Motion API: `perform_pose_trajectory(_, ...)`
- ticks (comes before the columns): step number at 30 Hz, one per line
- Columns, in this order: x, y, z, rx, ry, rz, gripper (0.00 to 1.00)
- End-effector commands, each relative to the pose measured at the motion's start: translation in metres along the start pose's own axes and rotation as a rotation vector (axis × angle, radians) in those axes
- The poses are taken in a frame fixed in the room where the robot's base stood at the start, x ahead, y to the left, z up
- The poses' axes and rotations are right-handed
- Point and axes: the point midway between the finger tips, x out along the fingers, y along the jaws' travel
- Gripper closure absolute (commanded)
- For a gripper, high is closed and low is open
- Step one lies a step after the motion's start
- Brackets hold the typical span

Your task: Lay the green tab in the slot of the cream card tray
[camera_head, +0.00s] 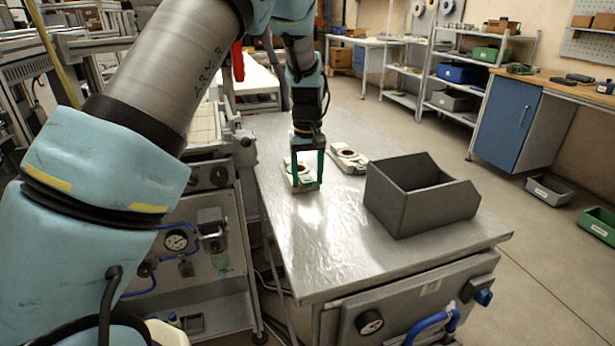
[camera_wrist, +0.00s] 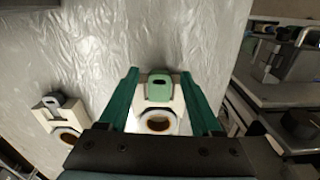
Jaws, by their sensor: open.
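A cream card tray (camera_wrist: 151,108) with a round brown-rimmed opening lies on the metal table below my gripper. The green tab (camera_wrist: 159,87), with a dark oblong hole, lies flat at the tray's far end in the wrist view. Whether it sits fully down in the slot cannot be told. My gripper (camera_head: 307,184) points down over this tray, its two green fingers apart. In the wrist view the fingers (camera_wrist: 160,74) stand either side of the tab, with a gap on each side. In the head view the fingers partly hide the tray.
A second cream tray (camera_head: 348,158) with a grey end piece lies to the right in the head view; it shows at left in the wrist view (camera_wrist: 48,113). A dark grey open bin (camera_head: 420,207) stands right of it. The table front (camera_head: 340,250) is clear.

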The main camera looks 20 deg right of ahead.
Motion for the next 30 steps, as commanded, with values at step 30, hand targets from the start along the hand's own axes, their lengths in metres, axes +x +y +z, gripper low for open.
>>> perform_pose_trajectory(30,-0.132,0.000,0.000,0.000,0.000,0.000,0.35)
